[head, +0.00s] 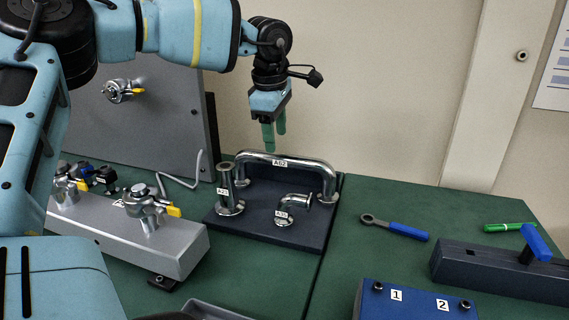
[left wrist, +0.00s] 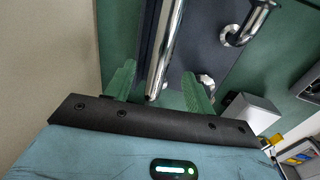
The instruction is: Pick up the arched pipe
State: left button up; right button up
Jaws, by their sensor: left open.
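The arched pipe (head: 300,163) is a shiny metal tube with two bent legs and a label reading A02. It stands upright at the back of a dark board on the green bench. My left gripper (head: 273,138) points down just above the pipe's left part, fingers green. In the left wrist view the open fingers of the left gripper (left wrist: 160,88) lie on either side of the arched pipe's tube (left wrist: 165,45). I cannot tell whether they touch it. My right gripper is in neither view.
A short upright pipe (head: 226,188) and a small elbow pipe (head: 290,209) share the dark board (head: 262,231). A grey block with valves (head: 185,249) stands left. A blue-handled wrench (head: 405,231) lies right. The wall is close behind.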

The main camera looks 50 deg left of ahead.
aim_at(280, 154)
pick_arm(q)
jog(key=shift+f, duration=0.45)
jog(key=shift+w+a+f, duration=0.1)
jog(key=shift+w+f, duration=0.1)
jog(key=shift+f, duration=0.65)
jog(key=shift+w+f, duration=0.2)
jog(key=shift+f, duration=0.65)
jog(key=shift+w+f, duration=0.15)
jog(key=shift+f, duration=0.65)
jog(key=shift+w+f, duration=0.2)
jog(key=shift+f, duration=0.65)
jog(key=c, duration=1.1)
